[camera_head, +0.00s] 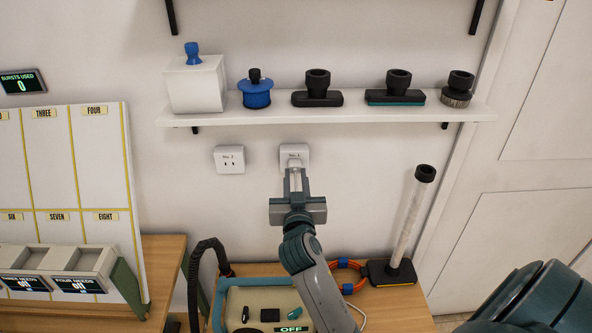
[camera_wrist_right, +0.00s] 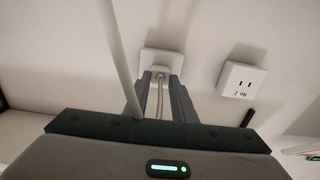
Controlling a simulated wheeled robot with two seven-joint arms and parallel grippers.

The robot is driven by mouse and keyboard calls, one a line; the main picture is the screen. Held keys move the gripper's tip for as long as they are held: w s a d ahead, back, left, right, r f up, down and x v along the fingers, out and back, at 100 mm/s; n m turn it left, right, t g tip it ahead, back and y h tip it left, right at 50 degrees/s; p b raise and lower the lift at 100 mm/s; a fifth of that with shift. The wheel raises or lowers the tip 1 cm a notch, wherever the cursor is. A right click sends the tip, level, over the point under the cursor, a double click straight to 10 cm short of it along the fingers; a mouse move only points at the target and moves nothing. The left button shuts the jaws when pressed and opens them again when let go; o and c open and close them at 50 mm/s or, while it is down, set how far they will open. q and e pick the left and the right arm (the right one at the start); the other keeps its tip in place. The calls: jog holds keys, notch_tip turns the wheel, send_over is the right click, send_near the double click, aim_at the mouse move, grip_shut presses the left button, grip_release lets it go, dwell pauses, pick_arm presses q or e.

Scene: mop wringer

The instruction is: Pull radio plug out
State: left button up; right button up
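A white plug (camera_wrist_right: 160,76) sits in the wall socket marked No. 1 (camera_head: 294,151), which also shows in the wrist view (camera_wrist_right: 161,57). A pale cord (camera_wrist_right: 158,101) hangs from the plug and runs back between my right fingers. My right gripper (camera_head: 295,178) is raised against this socket, and its fingers (camera_wrist_right: 160,88) stand on either side of the plug. Whether they press on it I cannot tell. The plug is mostly hidden by the gripper in the head view. No radio can be made out. My left gripper is not in view.
An empty socket marked No. 2 (camera_head: 229,159) is to the left. A shelf (camera_head: 330,116) with several brush heads runs above. Below are a case with an OFF sign (camera_head: 252,297), a black hose (camera_head: 196,275), an orange-and-blue cable (camera_head: 350,264) and an upright tube tool (camera_head: 408,225).

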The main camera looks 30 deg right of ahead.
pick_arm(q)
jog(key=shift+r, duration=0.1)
pick_arm(e)
jog(key=shift+w+d+r+h, duration=0.15)
jog(key=shift+d+r, duration=0.1)
jog(key=shift+r, duration=0.25)
jog(key=shift+w+d+r+h, duration=0.1)
jog(key=shift+d+r+h, duration=0.1)
jog(key=shift+r, duration=0.3)
jog(key=shift+c, duration=0.2)
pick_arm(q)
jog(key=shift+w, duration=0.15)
pick_arm(e)
jog(key=shift+r, duration=0.1)
grip_shut()
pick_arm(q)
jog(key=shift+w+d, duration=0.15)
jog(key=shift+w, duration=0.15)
pick_arm(e)
jog(key=shift+s+a+f, duration=0.25)
jog(key=shift+a+f, duration=0.1)
jog(key=shift+f, duration=0.2)
jog(key=shift+s+a+f, duration=0.1)
jog(key=shift+f, duration=0.4)
jog(key=shift+o, duration=1.5)
grip_release()
jog(key=shift+s, duration=0.15)
